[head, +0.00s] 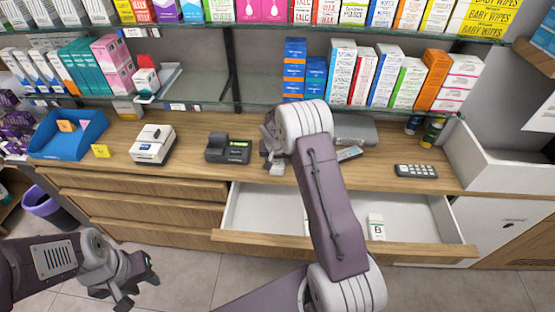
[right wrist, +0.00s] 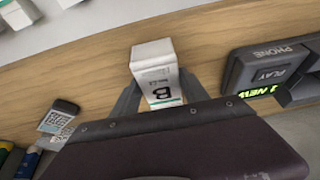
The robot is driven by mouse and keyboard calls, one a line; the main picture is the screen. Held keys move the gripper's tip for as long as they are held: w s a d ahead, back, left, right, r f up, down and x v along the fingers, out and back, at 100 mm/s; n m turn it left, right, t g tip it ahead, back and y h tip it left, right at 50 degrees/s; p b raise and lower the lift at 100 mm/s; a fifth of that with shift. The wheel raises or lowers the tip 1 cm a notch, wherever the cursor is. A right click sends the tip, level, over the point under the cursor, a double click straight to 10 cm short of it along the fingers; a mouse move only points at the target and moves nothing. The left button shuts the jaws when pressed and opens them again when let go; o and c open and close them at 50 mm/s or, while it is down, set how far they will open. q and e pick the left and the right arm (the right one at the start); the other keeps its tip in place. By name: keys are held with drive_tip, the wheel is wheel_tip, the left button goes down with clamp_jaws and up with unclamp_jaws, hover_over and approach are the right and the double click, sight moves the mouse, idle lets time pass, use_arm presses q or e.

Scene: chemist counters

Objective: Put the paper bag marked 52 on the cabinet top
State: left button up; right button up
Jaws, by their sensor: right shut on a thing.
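I cannot make out a paper bag marked 52 in either view. A wooden counter top (head: 195,160) runs over a set of drawers; whether it is the cabinet top meant, I cannot tell. My right gripper (head: 272,146) is over the counter, beside the dark card terminal. In the right wrist view it (right wrist: 160,100) is shut on a white box marked B (right wrist: 153,56) with a green stripe. The arm hides much of this in the head view. My left gripper (head: 136,282) is open and empty at the lower left, over the floor.
A drawer (head: 270,208) stands open in front, with another white box marked B (head: 376,228) in it. On the counter are a blue tray (head: 45,150), a white printer (head: 153,144), the terminal (head: 228,148) and a keypad (head: 416,171). Glass shelves of boxes stand behind.

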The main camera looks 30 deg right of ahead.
drive_tip(key=shift+f, duration=0.1)
drive_tip(key=o, duration=1.5)
drive_tip(key=shift+s+a+r, duration=0.1)
drive_tip(key=shift+r, duration=0.4)
drive_tip(key=v, duration=1.1)
drive_tip(key=s+a+f+n+g, duration=0.1)
drive_tip(key=s+a+n, duration=0.1)
drive_tip(key=s, duration=0.6)
drive_tip(key=s+a+f+n+y, duration=0.1)
drive_tip(key=s+a+n, duration=0.1)
drive_tip(key=s+a, duration=0.3)
drive_tip(key=s+a+f+n+g+y, duration=0.1)
drive_tip(key=s+a, duration=0.3)
drive_tip(key=s, duration=0.7)
drive_tip(key=shift+f+n+g+b, duration=0.3)
drive_tip(key=shift+n+b, duration=0.1)
drive_tip(key=shift+n, duration=0.1)
